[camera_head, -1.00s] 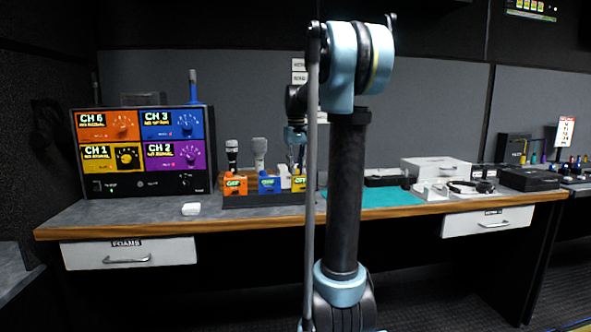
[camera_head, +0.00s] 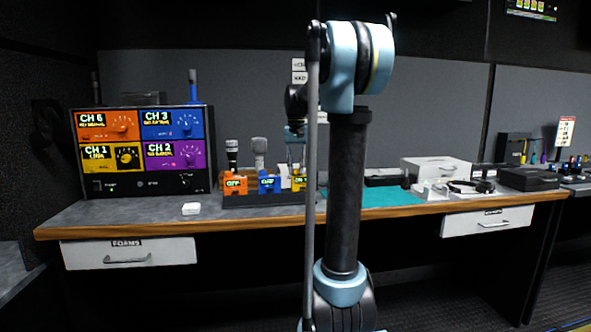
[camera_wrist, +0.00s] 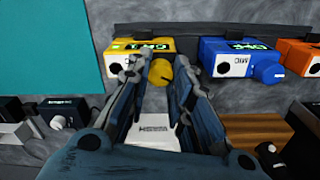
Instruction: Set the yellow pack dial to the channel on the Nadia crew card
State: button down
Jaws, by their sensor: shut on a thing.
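The blue pack (camera_wrist: 238,57) and orange pack (camera_wrist: 297,54) sit close beside the yellow one. The monitor (camera_head: 144,150) at left shows four coloured channel panels. A teal mat (camera_head: 385,197) lies to the right.

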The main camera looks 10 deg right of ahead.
jog(key=shift+m, duration=0.5)
jog(key=c, duration=1.4)
grip_release()
jog(key=shift+r, duration=0.1)
notch_tip(320, 180, up, 12)
jog(key=shift+f, duration=0.2)
